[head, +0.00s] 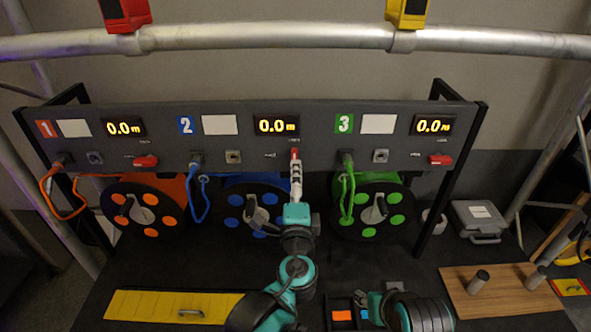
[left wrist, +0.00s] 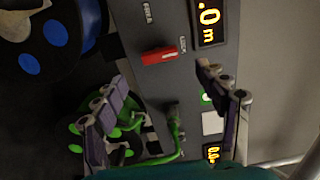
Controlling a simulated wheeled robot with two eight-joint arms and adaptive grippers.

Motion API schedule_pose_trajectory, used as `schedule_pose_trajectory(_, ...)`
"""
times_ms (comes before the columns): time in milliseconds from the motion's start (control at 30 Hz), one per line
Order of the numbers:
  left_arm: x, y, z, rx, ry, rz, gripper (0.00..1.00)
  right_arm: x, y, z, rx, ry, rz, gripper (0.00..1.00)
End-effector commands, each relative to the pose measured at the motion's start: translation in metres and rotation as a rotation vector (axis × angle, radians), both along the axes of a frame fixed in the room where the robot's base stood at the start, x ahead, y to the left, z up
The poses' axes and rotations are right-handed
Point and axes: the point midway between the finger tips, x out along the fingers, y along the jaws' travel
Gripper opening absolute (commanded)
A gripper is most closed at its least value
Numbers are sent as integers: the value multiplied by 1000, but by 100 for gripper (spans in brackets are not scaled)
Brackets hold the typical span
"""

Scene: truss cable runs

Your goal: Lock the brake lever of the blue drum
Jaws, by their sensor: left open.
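The blue drum (head: 240,215) hangs below the panel's section 2; part of it shows at top left of the left wrist view (left wrist: 45,40). Its red brake lever (left wrist: 160,55) stands across the panel strip, pointing toward a small label (left wrist: 182,45) that seems to read LOCK. In the head view only a bit of the red lever (head: 295,153) shows above my left gripper (head: 296,165). That gripper is open and empty, with its fingertips (left wrist: 165,95) spread in front of the panel; contact with the lever cannot be told. My right gripper (head: 372,308) is low at the front, its fingers unclear.
The orange drum (head: 143,212) and green drum (head: 372,215) flank the blue one; their red levers (head: 146,161) (head: 440,160) lie sideways. Plugged cables (head: 198,195) hang from the panel. A yellow drawer front (head: 150,306), wooden board (head: 510,290) and grey case (head: 478,218) lie around.

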Motion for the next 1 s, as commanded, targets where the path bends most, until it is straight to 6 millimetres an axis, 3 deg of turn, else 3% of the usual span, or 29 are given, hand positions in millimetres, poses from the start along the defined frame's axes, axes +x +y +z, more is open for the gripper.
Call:
schedule_pose_trajectory(100, -23, -1, 0, 0, 0, -3, 72, 0, 0, 0, 0, 0, 0, 40)
schedule_pose_trajectory(300, -43, -1, 0, 0, 0, -2, 72, 0, 0, 0, 0, 0, 0, 40)
schedule_pose_trajectory(833, -45, 2, -1, -3, 3, 4, 72, 0, 0, -1, 0, 0, 0, 40)
schedule_pose_trajectory(933, -43, 19, -13, -48, 36, 41, 72, 0, 0, -7, 0, 0, 0, 40)
schedule_pose_trajectory(1000, -44, 46, -32, -122, 91, 98, 72, 0, 0, -15, 0, 0, 0, 40)
